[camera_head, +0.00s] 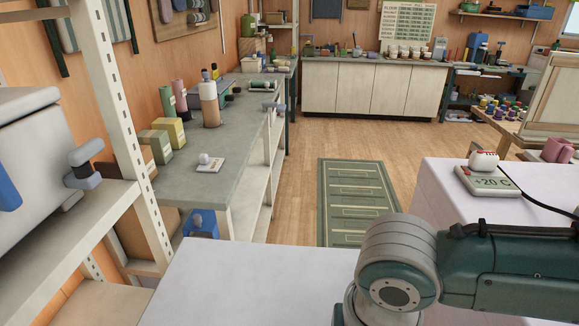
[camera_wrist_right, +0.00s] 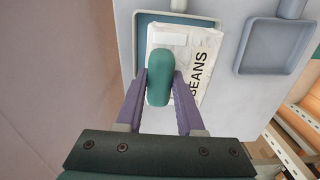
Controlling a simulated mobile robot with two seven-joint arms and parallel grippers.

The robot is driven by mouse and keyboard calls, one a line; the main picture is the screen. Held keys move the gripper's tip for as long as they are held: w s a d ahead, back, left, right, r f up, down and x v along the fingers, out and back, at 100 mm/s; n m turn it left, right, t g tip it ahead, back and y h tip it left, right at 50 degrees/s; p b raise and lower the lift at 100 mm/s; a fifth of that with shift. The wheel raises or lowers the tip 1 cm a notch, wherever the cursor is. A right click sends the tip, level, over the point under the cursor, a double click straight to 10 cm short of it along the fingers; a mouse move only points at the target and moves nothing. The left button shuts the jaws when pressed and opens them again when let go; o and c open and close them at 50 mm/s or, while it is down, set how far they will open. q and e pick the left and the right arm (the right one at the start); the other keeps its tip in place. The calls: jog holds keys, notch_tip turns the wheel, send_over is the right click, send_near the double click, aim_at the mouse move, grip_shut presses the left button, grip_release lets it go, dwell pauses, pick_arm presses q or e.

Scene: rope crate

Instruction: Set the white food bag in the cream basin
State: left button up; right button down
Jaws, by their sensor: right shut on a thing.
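The white food bag (camera_wrist_right: 205,52), printed BEANS, is in the right wrist view, with a teal rounded grip (camera_wrist_right: 160,78) in front of it. My right gripper (camera_wrist_right: 162,80) is shut on this grip, its purple fingers on either side. The bag's lower part is partly hidden behind the fingers. I cannot tell whether the bag rests on anything. In the head view only my right arm shows, at lower right; its gripper and the bag are out of sight there. My left gripper is not in view.
In the right wrist view a blue square tray (camera_wrist_right: 143,20) lies behind the bag and a grey one (camera_wrist_right: 275,47) to its right. In the head view a bare white surface (camera_head: 240,285) is in front. A workbench (camera_head: 205,180) stands left; a green rug (camera_head: 357,200) lies on open floor.

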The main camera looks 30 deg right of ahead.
notch_tip(320, 180, down, 8)
jog(key=b, duration=0.5)
jog(key=shift+f, duration=0.1)
jog(key=shift+f+b, duration=0.5)
jog(key=shift+f, duration=0.1)
jog(key=shift+f+b, duration=0.4)
jog(key=shift+f, duration=0.2)
jog(key=shift+c, duration=2.2)
grip_release()
